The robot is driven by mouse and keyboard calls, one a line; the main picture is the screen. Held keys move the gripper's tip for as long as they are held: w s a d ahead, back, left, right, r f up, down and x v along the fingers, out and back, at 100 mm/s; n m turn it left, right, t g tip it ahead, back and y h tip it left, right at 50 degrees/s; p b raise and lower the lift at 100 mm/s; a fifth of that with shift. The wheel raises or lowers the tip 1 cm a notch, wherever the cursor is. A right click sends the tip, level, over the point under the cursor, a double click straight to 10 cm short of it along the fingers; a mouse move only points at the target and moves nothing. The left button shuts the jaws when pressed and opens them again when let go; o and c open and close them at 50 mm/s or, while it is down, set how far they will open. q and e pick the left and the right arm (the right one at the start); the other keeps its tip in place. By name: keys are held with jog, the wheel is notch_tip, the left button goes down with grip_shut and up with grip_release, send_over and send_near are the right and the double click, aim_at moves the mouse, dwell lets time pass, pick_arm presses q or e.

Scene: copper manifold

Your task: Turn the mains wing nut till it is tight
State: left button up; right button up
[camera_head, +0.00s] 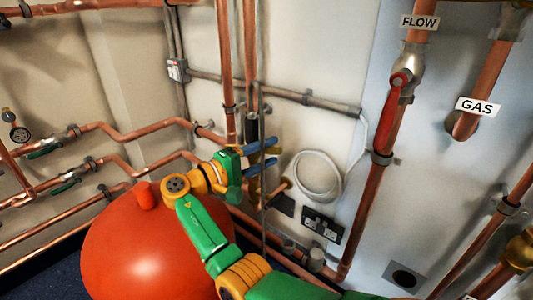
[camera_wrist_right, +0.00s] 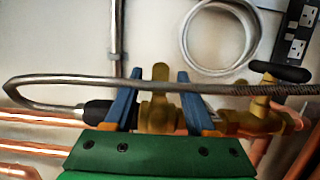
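The brass wing nut (camera_wrist_right: 157,105) shows in the right wrist view, on a fitting in line with a braided metal hose (camera_wrist_right: 130,84). One wing points up. My right gripper (camera_wrist_right: 160,74) has its two blue fingers on either side of the nut, with gaps between the fingertips and the wing, so it looks open around it. In the head view the right gripper (camera_head: 270,155) reaches towards the back wall; the nut is hard to make out there. My left gripper is not in view.
A large red tank (camera_head: 145,250) stands below my right arm. Copper pipes (camera_head: 370,200) line the walls, one with a red lever valve (camera_head: 390,110). A coiled white cable (camera_head: 316,177) and a socket (camera_head: 322,224) are on the wall. A brass valve with a black handle (camera_wrist_right: 279,72) is right of the nut.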

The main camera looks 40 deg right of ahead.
jog(key=a, duration=0.7)
jog(key=shift+w, duration=0.3)
